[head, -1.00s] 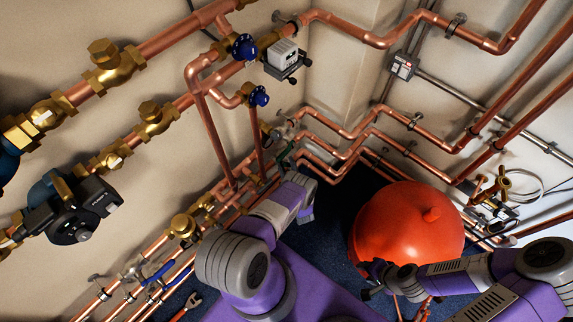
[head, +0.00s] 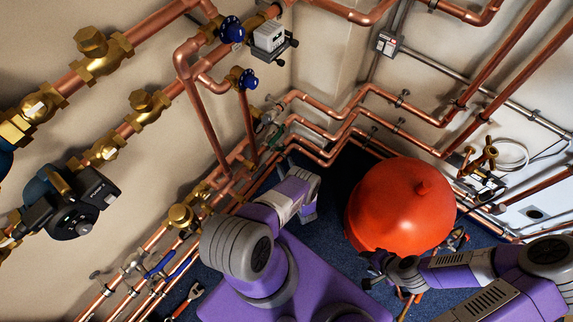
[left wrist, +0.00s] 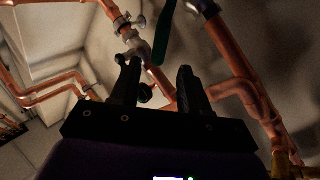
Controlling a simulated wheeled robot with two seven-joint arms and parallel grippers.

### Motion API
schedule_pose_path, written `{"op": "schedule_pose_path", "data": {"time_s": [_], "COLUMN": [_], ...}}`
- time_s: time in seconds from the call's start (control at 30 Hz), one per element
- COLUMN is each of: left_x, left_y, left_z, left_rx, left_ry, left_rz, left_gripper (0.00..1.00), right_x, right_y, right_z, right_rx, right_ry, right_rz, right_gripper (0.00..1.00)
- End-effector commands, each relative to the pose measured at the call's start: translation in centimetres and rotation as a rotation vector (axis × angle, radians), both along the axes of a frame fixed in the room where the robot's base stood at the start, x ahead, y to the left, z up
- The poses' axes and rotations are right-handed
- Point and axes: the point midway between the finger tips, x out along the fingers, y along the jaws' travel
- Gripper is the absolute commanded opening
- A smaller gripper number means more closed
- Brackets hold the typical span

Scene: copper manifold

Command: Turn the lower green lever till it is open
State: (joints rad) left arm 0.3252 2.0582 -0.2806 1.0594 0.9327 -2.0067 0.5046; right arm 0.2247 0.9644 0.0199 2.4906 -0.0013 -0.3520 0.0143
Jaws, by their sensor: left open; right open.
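A green lever (head: 272,133) shows small in the head view, on the copper pipes near the wall corner. In the left wrist view a dark green lever (left wrist: 165,30) hangs beside a pipe valve, beyond my fingertips and apart from them. I cannot tell whether it is the lower one, or how far it is turned. My left gripper (left wrist: 157,70) is open and empty in the left wrist view, its black fingers pointing toward the pipes. In the head view its fingers are mostly hidden by my wrist. My right gripper (head: 370,270) is open and empty near the red tank.
The round red tank (head: 402,208) stands on the dark blue floor between my arms. Copper pipes (head: 345,125) run along both walls. Blue-handled valves (head: 231,30) and a grey box (head: 268,36) are above the left arm. A blue lever (head: 158,266) sits low at left.

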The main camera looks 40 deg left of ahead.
Motion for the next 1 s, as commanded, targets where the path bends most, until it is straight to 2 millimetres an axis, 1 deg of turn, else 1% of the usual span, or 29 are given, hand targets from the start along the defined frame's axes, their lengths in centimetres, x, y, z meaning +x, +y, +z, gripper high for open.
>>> {"op": "schedule_pose_path", "data": {"time_s": [0.07,0.2,0.3,0.37,0.47,0.7,0.8,0.9,1.0], "left_x": [0.8,2.3,2.9,3.0,3.1,3.9,4.1,4.3,4.4], "left_y": [0.3,1.0,1.0,1.2,2.2,6.0,7.2,7.9,8.2], "left_z": [0.6,1.6,1.6,1.5,1.3,1.2,1.3,1.3,1.3], "left_rx": [-0.039,-0.204,-0.301,-0.33,-0.338,-0.335,-0.334,-0.335,-0.335], "left_ry": [0.001,0.013,0.019,0.02,0.022,0.021,0.02,0.022,0.022], "left_rz": [0.033,0.157,0.217,0.236,0.242,0.241,0.241,0.238,0.238], "left_gripper": [0.45,0.45,0.45,0.45,0.45,0.45,0.45,0.45,0.45], "right_x": [0.0,0.0,0.0,0.0,0.0,0.0,0.0,0.0,0.0], "right_y": [0.0,0.0,0.0,0.0,0.0,0.0,0.0,0.0,0.0], "right_z": [0.4,1.3,1.6,1.6,1.2,0.4,0.1,0.0,0.0], "right_rx": [0.0,0.0,0.0,0.0,0.0,0.0,0.0,0.0,0.0], "right_ry": [0.0,0.0,0.0,0.0,0.0,0.0,0.0,0.0,0.0], "right_rz": [0.0,0.0,0.0,0.0,0.0,0.0,0.0,0.0,0.0], "right_gripper": [0.45,0.45,0.45,0.45,0.45,0.45,0.45,0.45,0.45]}}
